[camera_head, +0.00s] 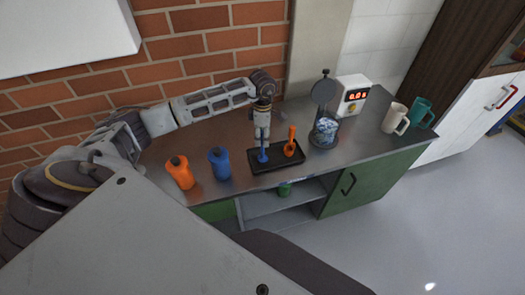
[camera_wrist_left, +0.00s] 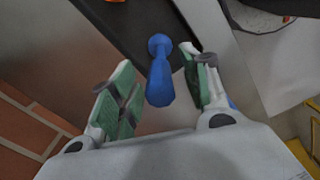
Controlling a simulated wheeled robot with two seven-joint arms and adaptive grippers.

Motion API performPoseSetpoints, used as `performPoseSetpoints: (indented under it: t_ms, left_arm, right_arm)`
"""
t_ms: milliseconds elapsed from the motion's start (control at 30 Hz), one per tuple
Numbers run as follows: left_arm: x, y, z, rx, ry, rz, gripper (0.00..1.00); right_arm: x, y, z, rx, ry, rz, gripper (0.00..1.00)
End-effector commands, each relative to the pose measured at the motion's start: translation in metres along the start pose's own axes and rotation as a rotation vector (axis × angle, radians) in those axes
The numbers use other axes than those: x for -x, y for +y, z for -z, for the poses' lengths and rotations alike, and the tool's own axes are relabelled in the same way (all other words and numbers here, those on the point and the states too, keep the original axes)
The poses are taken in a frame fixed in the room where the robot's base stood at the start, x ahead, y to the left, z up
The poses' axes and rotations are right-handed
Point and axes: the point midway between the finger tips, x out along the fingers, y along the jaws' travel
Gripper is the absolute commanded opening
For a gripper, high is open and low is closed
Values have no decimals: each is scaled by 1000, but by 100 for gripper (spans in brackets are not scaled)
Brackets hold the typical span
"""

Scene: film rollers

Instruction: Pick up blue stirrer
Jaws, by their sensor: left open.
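The blue stirrer (camera_head: 262,158) stands in a black tray (camera_head: 271,168) on the counter, left of an orange stirrer (camera_head: 291,143). My left gripper (camera_head: 262,138) points down right above the blue stirrer and partly hides its handle. In the left wrist view, the blue stirrer (camera_wrist_left: 159,80) lies between the two green-padded fingers of my left gripper (camera_wrist_left: 157,60). The fingers are open, with a visible gap on the left side; the right finger is closer to the stirrer. My right gripper is not in view.
A lidded glass container (camera_head: 325,131), a device with a red display (camera_head: 353,94), a beige mug (camera_head: 393,118) and a teal mug (camera_head: 420,113) stand to the right. A brick wall is behind.

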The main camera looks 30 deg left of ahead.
Motion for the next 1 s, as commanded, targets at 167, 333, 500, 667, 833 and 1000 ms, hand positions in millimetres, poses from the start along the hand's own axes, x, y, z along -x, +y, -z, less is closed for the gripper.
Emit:
performPoseSetpoints:
  t_ms: [167, 333, 500, 667, 833, 1000]
  left_arm:
    - [-16, 0, 1, 1, 1, 0, 46]
    - [-20, 0, 1, 1, 1, 0, 46]
    - [-20, 0, 1, 1, 1, 0, 46]
    - [-20, 0, 1, 1, 1, 0, 46]
    - [-20, 0, 1, 1, 1, 0, 31]
    - [-20, 0, 1, 1, 1, 0, 9]
  right_arm:
    - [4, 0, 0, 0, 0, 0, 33]
    - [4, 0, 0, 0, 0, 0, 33]
    - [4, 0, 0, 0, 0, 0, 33]
    - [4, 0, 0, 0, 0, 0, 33]
    - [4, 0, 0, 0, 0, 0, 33]
    - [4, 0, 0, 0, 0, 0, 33]
